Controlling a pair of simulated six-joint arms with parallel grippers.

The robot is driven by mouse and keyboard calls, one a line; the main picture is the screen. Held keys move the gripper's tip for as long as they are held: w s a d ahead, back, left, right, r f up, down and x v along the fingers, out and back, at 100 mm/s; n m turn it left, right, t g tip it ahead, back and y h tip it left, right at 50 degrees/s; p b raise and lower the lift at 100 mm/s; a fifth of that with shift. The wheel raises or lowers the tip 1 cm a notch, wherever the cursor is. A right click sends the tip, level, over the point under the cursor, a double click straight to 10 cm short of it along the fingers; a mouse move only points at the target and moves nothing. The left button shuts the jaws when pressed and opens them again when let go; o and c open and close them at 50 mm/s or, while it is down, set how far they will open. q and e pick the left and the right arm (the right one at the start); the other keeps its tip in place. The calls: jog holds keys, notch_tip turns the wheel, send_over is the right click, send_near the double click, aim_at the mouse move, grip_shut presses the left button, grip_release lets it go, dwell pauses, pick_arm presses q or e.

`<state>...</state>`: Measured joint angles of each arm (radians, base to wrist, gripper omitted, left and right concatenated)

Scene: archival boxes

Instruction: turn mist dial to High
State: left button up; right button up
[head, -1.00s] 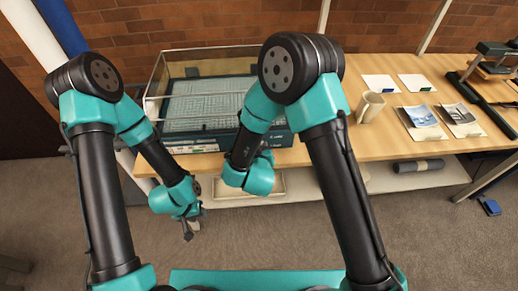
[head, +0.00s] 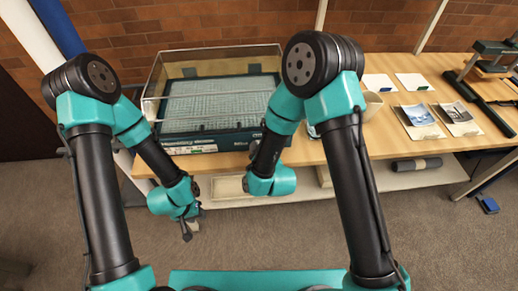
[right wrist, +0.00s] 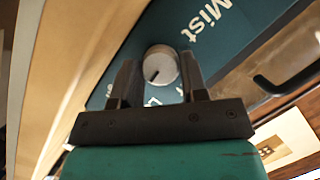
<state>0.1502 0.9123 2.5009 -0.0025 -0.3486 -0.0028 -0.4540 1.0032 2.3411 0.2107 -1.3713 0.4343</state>
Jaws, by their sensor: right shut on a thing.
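The mist dial (right wrist: 161,65) is a round pale grey knob on a dark teal panel in the right wrist view. A dark mark on its face points to the lower left. The word "Mist" is printed beside it; the smaller labels around it are partly hidden by my fingers. My right gripper (right wrist: 158,62) has a finger on each side of the dial and is shut on it. In the head view my right forearm hides the gripper and dial. My left gripper (head: 191,227) hangs low in front of the bench, apart from the unit; its finger gap is unclear.
The clear-covered unit (head: 222,138) with a mesh tray stands on the wooden bench (head: 365,143). A mug (head: 374,103), partly behind my right arm, photos (head: 419,121) and white cards (head: 378,82) lie to the right. A lower shelf (head: 400,176) holds a grey roll (head: 416,164).

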jog(key=m+y, duration=0.2)
jog(key=m, duration=0.2)
jog(key=shift+d+f+t, duration=0.1)
jog(key=shift+f+t, duration=0.05)
jog(key=shift+t, duration=0.25)
jog(key=o, duration=0.7)
jog(key=shift+c, duration=0.2)
jog(key=shift+s, duration=0.1)
